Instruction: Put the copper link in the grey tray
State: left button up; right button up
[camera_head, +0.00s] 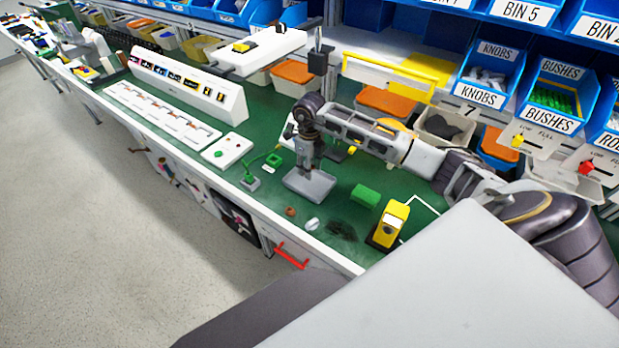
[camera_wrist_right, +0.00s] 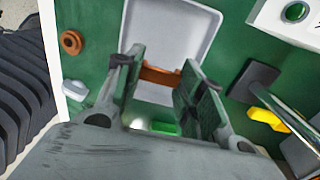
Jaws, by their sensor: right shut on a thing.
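The copper link (camera_wrist_right: 160,76) is an orange-brown bar. It shows in the right wrist view between the two fingers of my right gripper (camera_wrist_right: 160,90), which is shut on it. The grey tray (camera_wrist_right: 188,22) is a shallow, round-cornered tray directly behind the link in that view. In the head view my right gripper (camera_head: 305,168) points down over the grey tray (camera_head: 320,187) on the green bench. The link is too small or hidden to make out there, and I cannot tell its exact height above the tray floor. My left gripper is not in view.
A copper-brown ring (camera_head: 290,211) and a pale knob (camera_head: 312,224) lie near the bench's front edge. A green block (camera_head: 365,195) and a yellow device (camera_head: 390,222) stand right of the tray. A white button box (camera_head: 226,150) is to its left. Bins line the back.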

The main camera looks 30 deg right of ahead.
aim_at(309, 183)
jog(key=shift+f, duration=0.95)
jog(key=shift+f, duration=0.1)
notch_tip(309, 183, down, 2)
jog(key=shift+f, duration=0.8)
jog(key=shift+f, duration=0.1)
jog(key=o, duration=0.8)
jog(key=shift+o, duration=0.2)
